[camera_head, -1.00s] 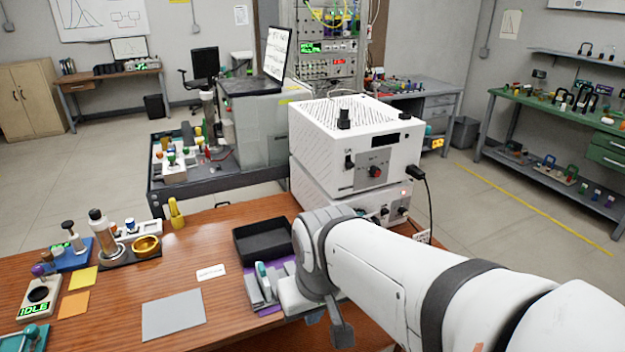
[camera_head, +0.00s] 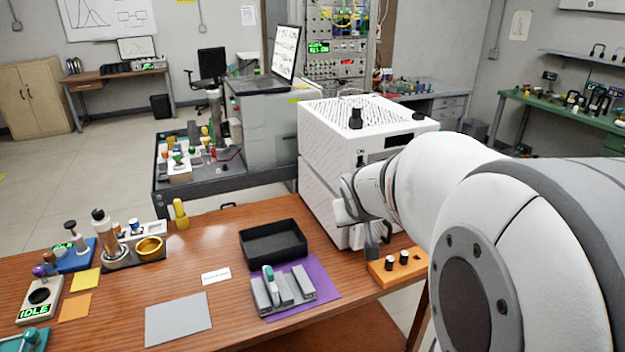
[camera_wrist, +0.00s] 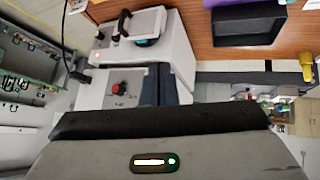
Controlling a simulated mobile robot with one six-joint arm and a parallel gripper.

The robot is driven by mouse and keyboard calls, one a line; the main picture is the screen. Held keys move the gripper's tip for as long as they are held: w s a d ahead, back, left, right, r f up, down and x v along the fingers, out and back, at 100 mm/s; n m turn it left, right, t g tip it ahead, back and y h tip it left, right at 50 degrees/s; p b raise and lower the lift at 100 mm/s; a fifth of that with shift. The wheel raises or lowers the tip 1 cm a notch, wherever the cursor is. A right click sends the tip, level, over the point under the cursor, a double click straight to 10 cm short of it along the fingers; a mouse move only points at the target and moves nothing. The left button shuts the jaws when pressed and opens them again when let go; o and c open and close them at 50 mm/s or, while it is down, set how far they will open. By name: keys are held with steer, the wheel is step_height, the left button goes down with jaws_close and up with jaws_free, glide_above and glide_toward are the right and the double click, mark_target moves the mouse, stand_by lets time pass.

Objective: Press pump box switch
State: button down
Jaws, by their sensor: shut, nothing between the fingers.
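Two white boxes are stacked at the right end of the wooden table. The upper box (camera_head: 325,150) has black knobs on top, and my arm covers most of its front panel. The lower box (camera_head: 322,208) stands under it. I cannot tell from labels which is the pump box. In the wrist view, seen upside down, one panel bears a red knob (camera_wrist: 120,88). Contact cannot be judged.
A black tray (camera_head: 273,257) and a purple mat (camera_head: 325,279) with a grey holder lie left of my arm. An orange block (camera_head: 381,271) with black knobs sits at the table's right edge. A black cable (camera_wrist: 66,40) runs beside the boxes.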

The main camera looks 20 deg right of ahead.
steer(key=w+d+f+t+b, duration=0.1)
steer(key=w+d+f+t, duration=0.15)
steer(key=w+d, duration=0.55)
steer(key=w+d+f+t+b, duration=0.1)
steer(key=w+d+f+t, duration=0.2)
steer(key=d, duration=0.8)
steer(key=s+d+f+n+t+y+b, duration=0.1)
steer(key=d+f+n+t+y, duration=0.1)
steer(key=d+f+y, duration=0.2)
steer(key=d+f, duration=0.3)
steer(key=d, duration=0.2)
steer(key=shift+f+n+y+b, duration=0.15)
steer(key=shift+n+y+b, duration=0.2)
steer(key=shift+n+y, duration=0.05)
steer(key=w+f, duration=0.6)
steer(key=w, duration=0.3)
steer(key=shift+w+a+f, duration=0.2)
steer(key=shift+w+a, duration=0.15)
steer(key=shift+w, duration=0.05)
